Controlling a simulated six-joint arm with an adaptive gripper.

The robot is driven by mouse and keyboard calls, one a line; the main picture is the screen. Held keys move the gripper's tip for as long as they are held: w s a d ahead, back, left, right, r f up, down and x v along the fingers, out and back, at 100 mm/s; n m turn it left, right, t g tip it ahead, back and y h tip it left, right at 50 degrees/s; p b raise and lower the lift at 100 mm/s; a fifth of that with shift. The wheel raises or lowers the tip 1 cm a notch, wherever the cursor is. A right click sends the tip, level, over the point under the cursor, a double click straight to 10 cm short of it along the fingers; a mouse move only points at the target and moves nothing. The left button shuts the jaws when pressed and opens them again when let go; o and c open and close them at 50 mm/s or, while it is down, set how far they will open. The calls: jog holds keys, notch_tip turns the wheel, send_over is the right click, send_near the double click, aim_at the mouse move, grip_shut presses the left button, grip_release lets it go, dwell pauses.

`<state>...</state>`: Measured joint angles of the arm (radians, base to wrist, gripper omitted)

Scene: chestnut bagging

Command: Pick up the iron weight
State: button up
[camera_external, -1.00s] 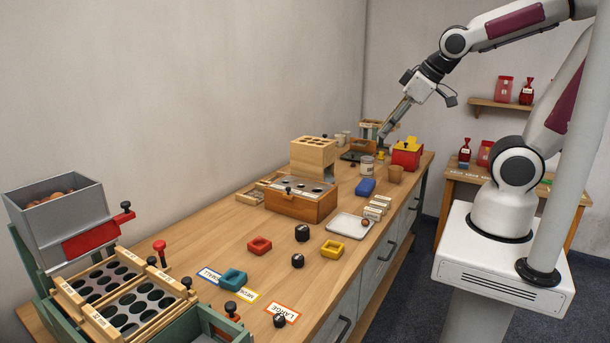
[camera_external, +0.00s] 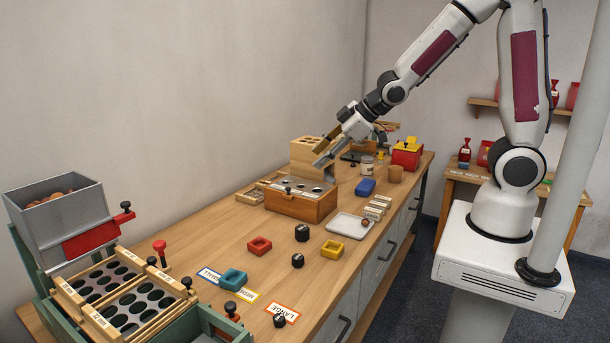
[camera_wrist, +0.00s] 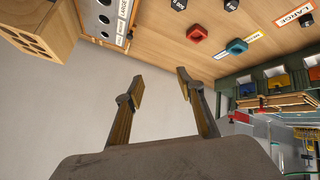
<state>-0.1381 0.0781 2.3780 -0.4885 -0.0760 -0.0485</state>
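Two of the black weights (camera_wrist: 179,4) (camera_wrist: 231,4) also show at the top edge of the wrist view. I cannot tell which one the task means. My gripper (camera_external: 319,157) is above the wooden box with holes, well behind and above the weights. In the wrist view my gripper (camera_wrist: 159,78) has its fingers apart with nothing between them.
The wooden box (camera_external: 300,207) with its tall block stands under my gripper. Red (camera_external: 258,246), yellow (camera_external: 332,249) and teal (camera_external: 233,279) square pieces lie around the weights. A white tray (camera_external: 343,223) is to the right. A grey hopper (camera_external: 60,215) stands at the near left.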

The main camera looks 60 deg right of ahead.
jog(key=w+a+f+n+y, duration=0.2)
jog(key=w+a+f+n, duration=0.1)
jog(key=a+f, duration=0.4)
jog(key=n+g+y, duration=0.5)
jog(key=g+y, duration=0.1)
jog(key=y, duration=0.3)
send_near(282, 314)
jog(key=shift+w+a+f, duration=0.2)
jog(key=shift+w+a, duration=0.2)
jog(key=shift+w, duration=0.3)
jog(key=shift+s+a+f, duration=0.2)
jog(key=shift+s+a, duration=0.1)
jog(key=shift+s, duration=0.25)
jog(key=shift+x, duration=1.3)
jog(key=shift+a, duration=0.1)
